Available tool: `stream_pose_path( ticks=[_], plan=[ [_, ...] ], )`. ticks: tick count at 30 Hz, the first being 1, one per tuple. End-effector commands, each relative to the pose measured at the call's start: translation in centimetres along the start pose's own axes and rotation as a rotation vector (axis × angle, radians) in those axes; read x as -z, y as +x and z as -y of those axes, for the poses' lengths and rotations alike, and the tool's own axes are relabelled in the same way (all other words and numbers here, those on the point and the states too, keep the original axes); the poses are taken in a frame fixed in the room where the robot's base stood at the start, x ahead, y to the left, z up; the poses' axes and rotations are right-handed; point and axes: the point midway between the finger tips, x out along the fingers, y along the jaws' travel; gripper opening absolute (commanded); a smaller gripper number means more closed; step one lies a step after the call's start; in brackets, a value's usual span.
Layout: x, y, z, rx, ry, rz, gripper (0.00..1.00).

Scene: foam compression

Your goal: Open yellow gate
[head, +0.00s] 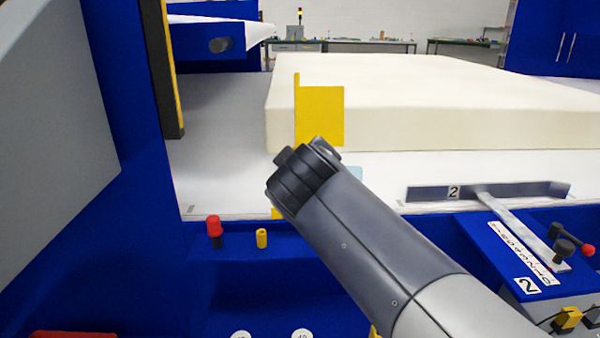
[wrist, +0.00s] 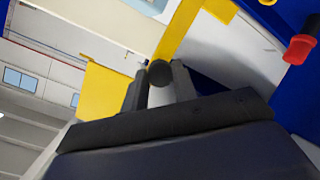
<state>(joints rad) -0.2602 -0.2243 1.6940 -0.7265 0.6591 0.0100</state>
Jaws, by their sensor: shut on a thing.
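The yellow gate (head: 322,116) stands upright in front of the cream foam block in the head view, its lower part hidden behind my arm. In the wrist view, its flat yellow panel (wrist: 104,92) is at the left and a yellow bar (wrist: 178,32) runs up from the middle. My gripper (wrist: 160,82) has one finger on each side of a dark round knob (wrist: 160,72) at the bar and is shut on it. In the head view, the fingers are hidden behind my wrist.
The foam block (head: 440,95) lies on the white table (head: 215,180). A red knob (head: 214,227) and a yellow peg (head: 262,238) stand on the blue front frame.

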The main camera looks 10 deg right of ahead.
Motion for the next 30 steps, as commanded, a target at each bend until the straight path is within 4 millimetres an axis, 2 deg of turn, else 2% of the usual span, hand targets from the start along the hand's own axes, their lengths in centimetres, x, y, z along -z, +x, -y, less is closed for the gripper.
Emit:
stream_pose_path(
  ticks=[1, 8, 9, 17, 30],
  plan=[
    [-0.50, 0.20, 0.47, 0.009, -0.001, 0.015, 0.00],
    [-0.59, 0.26, 0.56, 0.011, -0.001, 0.018, 0.00],
    [-0.60, 0.27, 0.56, 0.011, -0.001, 0.018, 0.27],
    [-0.42, 0.21, 0.40, 0.008, -0.001, 0.012, 0.48],
    [0.06, 0.04, -0.14, 0.004, 0.000, 0.008, 0.48]
  ],
)
